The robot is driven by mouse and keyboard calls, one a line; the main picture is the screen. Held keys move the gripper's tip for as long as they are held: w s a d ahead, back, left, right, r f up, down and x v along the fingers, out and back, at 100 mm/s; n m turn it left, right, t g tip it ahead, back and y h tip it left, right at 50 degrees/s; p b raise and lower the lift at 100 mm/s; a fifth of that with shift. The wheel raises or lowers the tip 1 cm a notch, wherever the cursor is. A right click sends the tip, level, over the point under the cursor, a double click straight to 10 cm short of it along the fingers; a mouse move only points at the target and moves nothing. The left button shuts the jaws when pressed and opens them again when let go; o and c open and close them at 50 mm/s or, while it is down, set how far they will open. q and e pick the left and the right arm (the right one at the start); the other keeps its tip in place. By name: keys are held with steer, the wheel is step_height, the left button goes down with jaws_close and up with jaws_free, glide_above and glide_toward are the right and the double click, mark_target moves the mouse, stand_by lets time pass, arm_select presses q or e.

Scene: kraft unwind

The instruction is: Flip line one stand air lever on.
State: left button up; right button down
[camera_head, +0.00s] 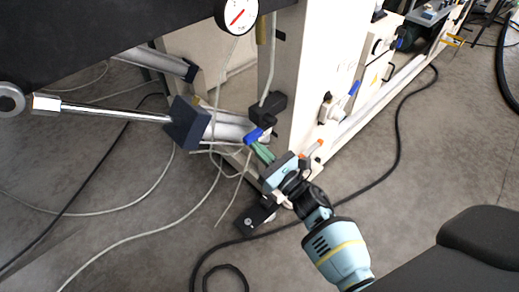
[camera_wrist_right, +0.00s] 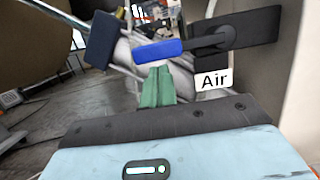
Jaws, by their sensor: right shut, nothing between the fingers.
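The air lever (camera_wrist_right: 158,51) has a blue handle and lies sideways, pointing left from a black valve body (camera_wrist_right: 235,32) in the right wrist view. A white label reading "Air" (camera_wrist_right: 213,80) is below the valve. In the head view the blue handle (camera_head: 255,135) and black valve (camera_head: 268,108) are on the lower part of a pale upright post. My right gripper (camera_head: 262,152) has green fingers, shut and empty, with tips just below the handle. The fingers (camera_wrist_right: 158,76) also show in the right wrist view; I cannot tell whether they touch the handle. My left gripper is out of view.
A pressure gauge (camera_head: 237,14) is above the valve. A dark block on a rod (camera_head: 187,122) is to the left. Another blue lever (camera_head: 353,88) is on the machine side at right. Cables (camera_head: 150,225) cross the grey floor. A dark seat-like shape (camera_head: 480,238) is at lower right.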

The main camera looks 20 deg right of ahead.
steer(key=shift+r, duration=0.1)
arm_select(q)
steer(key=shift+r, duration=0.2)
arm_select(e)
steer(key=shift+a+r+m, duration=0.1)
steer(key=shift+r+m, duration=0.1)
steer(key=shift+m, duration=0.3)
